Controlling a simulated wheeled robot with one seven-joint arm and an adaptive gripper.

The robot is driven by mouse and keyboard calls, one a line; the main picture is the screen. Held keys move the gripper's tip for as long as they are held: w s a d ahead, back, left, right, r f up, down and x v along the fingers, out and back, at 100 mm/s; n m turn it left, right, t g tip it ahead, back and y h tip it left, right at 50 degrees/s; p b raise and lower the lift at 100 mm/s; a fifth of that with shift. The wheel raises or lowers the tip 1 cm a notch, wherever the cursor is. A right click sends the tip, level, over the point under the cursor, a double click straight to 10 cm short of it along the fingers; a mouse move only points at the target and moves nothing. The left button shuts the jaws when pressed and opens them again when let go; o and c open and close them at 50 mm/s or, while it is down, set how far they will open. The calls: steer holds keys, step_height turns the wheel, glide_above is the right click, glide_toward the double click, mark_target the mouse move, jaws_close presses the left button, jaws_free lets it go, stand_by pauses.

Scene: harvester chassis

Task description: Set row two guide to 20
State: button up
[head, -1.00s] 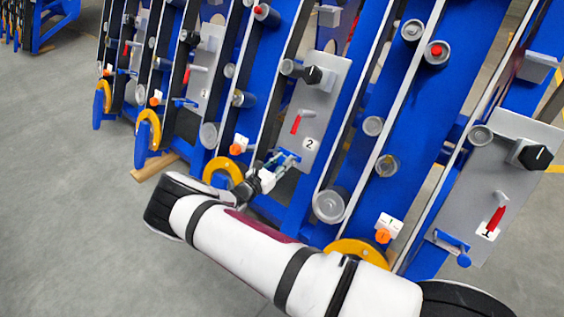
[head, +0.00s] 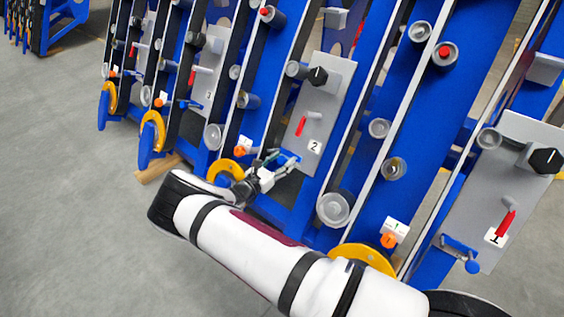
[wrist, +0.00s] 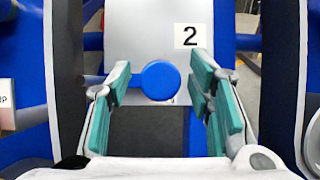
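The row two grey panel (head: 325,100) carries a label "2" (head: 315,147), a black pointer knob (head: 318,76) and a red lever (head: 301,126). A blue round knob (wrist: 160,80) is at its lower edge; in the head view the blue part (head: 289,159) is partly hidden by my fingers. My gripper (wrist: 163,88) is open, its green-padded fingers on either side of the blue knob, with gaps visible on both sides. Contact is not visible. I cannot read any scale or a 20 on the guide.
The row one panel (head: 508,165) with a similar blue knob (head: 472,267) stands at the right. Yellow wheels (head: 226,172) and blue frame plates stand close around my arm. Open grey floor (head: 70,200) lies to the left.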

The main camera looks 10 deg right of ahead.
steer(key=shift+a, duration=0.1)
steer(key=v, duration=1.2)
